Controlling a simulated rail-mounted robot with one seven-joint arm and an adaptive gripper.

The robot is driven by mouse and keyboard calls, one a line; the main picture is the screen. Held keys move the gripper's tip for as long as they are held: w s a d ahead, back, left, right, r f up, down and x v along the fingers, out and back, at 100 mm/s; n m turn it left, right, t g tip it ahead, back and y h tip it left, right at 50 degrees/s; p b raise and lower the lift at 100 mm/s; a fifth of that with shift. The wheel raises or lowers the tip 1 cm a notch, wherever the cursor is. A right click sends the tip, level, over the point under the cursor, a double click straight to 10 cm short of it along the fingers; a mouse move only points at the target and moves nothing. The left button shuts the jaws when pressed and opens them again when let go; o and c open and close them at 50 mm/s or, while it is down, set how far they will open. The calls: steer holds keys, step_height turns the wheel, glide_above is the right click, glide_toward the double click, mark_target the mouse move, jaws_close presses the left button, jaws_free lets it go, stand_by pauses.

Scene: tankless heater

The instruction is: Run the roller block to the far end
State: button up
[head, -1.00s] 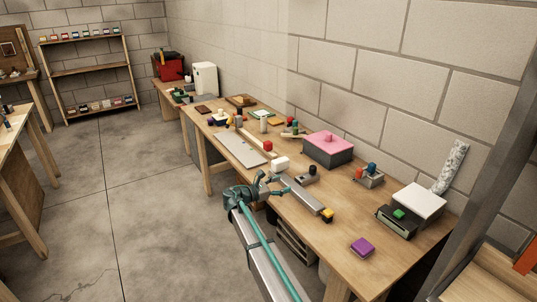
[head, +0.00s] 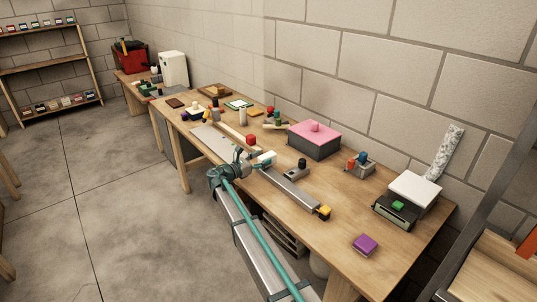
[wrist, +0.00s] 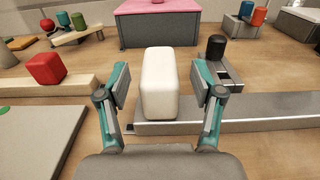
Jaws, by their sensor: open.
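A white rounded block (wrist: 159,84) stands at the left end of a long grey rail (wrist: 245,113) in the wrist view; I take it to be the roller block. In the head view the white block (head: 265,157) is partly covered by my gripper, and the rail (head: 290,188) runs toward the lower right, to a yellow block (head: 324,212) at that end. My gripper (wrist: 162,82) is open, with one finger on each side of the white block. Small gaps show between fingers and block. It also shows in the head view (head: 250,160).
A grey block with a black knob (wrist: 216,62) stands close behind the rail. A red cube (wrist: 46,68) on a wooden strip is to the left. A pink-topped box (head: 314,139) stands farther back. A purple block (head: 365,244) lies near the table's front right.

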mark_target(269, 154)
steer(key=shift+p+x, duration=0.3)
steer(key=shift+x, duration=1.8)
jaws_close()
